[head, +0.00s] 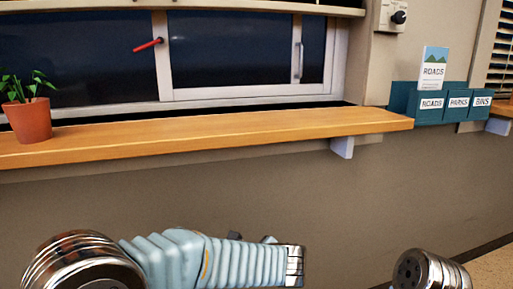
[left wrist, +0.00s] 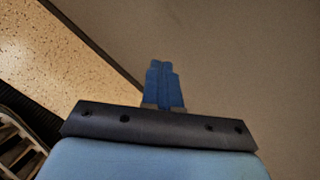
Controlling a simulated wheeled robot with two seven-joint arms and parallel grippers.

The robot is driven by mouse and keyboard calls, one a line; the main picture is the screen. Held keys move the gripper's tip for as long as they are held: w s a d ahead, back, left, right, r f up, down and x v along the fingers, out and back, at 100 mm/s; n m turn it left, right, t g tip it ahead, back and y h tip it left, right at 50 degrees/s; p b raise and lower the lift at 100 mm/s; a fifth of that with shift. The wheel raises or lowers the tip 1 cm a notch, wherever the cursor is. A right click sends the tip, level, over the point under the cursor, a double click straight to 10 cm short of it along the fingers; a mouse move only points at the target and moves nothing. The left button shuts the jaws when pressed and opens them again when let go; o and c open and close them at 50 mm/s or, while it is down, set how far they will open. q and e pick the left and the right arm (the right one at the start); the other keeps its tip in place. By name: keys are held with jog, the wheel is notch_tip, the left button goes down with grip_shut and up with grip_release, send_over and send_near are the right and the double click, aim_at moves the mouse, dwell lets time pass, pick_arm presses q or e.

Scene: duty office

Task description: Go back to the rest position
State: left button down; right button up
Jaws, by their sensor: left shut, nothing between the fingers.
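My left gripper (left wrist: 163,84) shows in the left wrist view with its two blue fingers together and nothing between them. It points toward the plain wall and touches nothing that I can see. In the head view my left arm reaches across the bottom from the left, below the counter; its fingers cannot be made out there. Only a metal joint of my right arm shows at the bottom right of the head view, and my right gripper is out of view.
A wooden counter (head: 230,128) runs along the wall under a window (head: 235,50). A potted plant (head: 28,118) stands at its left end. Teal leaflet holders (head: 427,117) hang at the right. The speckled floor (left wrist: 45,55) shows in the left wrist view.

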pick_arm(q)
jog(key=s+a+f+n+g+h, duration=0.1)
jog(key=s+a+f+n+g, duration=0.15)
jog(key=f, duration=0.55)
jog(key=s+a+f+n+g+h, duration=0.1)
jog(key=s+f+g, duration=0.15)
jog(key=f, duration=0.45)
jog(key=s+a+f+n+g+h, duration=0.2)
jog(key=s+a+f+n+h, duration=0.1)
jog(key=s+f+n, duration=0.6)
jog(key=s+a+f+n+g+h, duration=0.2)
jog(key=s+a+f+n+h, duration=0.1)
jog(key=s+f+n, duration=0.7)
notch_tip(320, 180, down, 3)
jog(key=n, duration=0.4)
jog(key=shift+r, duration=0.2)
jog(key=shift+a, duration=0.1)
